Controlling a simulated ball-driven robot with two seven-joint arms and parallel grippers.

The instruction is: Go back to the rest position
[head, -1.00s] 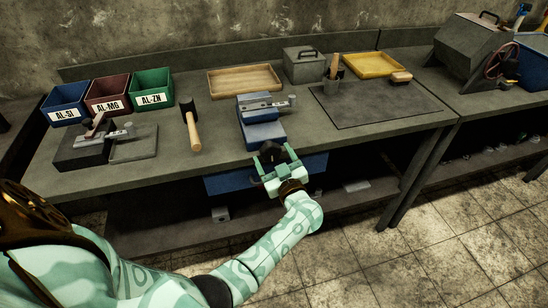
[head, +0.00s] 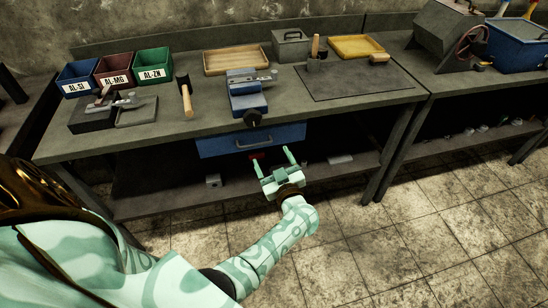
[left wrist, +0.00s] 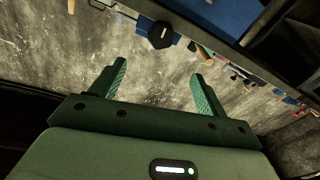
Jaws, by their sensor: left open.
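My left gripper (head: 271,164) is open and empty in the head view. It hangs in front of the workbench, below the blue vise (head: 248,98) and its dark round knob (head: 253,118), apart from both. In the left wrist view my left gripper (left wrist: 158,82) shows two green fingers spread wide with nothing between them. A dark round knob (left wrist: 161,35) shows beyond the fingers there. My right gripper is not in either view.
The workbench (head: 155,140) has a blue drawer (head: 250,140) under its top and a lower shelf (head: 150,200). The tiled floor (head: 400,250) in front is free.

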